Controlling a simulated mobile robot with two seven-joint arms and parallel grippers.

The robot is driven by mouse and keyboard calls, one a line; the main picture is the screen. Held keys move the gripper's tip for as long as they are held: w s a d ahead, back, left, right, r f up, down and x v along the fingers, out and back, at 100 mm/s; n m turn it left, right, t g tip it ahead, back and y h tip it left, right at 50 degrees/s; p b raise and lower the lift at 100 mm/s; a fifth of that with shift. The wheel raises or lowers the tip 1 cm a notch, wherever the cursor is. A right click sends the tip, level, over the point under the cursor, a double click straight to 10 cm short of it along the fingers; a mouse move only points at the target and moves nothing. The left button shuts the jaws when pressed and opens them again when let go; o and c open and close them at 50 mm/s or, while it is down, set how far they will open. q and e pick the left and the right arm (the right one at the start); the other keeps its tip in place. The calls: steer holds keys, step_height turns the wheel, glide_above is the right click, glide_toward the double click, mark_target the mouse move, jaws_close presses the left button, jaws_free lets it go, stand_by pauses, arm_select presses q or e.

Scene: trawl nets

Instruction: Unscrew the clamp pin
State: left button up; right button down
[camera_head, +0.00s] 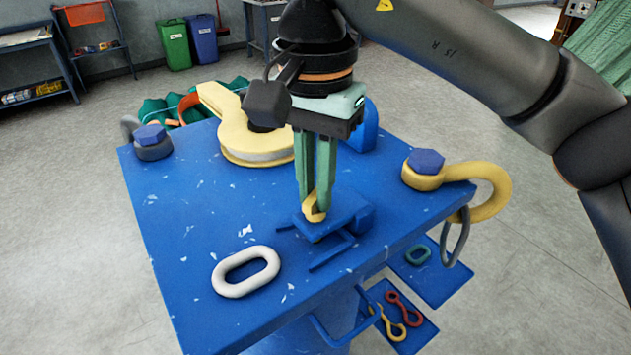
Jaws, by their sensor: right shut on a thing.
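My right gripper (315,207) points straight down over the blue table. Its green fingers are shut on a small yellow piece, which looks like the clamp pin (313,210). The yellow piece stands at a small blue clamp fixture (345,219) on the table top. The fingers hide part of the yellow piece, and I cannot tell how deep it sits in the fixture. My left gripper is not in view.
The blue table (195,215) carries a white oval link (246,271), a large yellow pulley block (232,130) behind the gripper, a yellow shackle (487,190) at the right corner and a dark bolted fitting (152,143) at the left. Lower blue trays (445,278) hang at the right.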

mark_target(314, 194)
steer(key=shift+s+f+n, duration=0.1)
steer(key=shift+f+n, duration=0.15)
steer(key=shift+n, duration=0.15)
steer(key=c, duration=0.9)
jaws_free()
steer(key=shift+d+r, duration=0.1)
steer(key=shift+r, duration=0.1)
step_height(314, 194, up, 12)
steer(key=shift+a+r, duration=0.15)
steer(key=shift+a, duration=0.05)
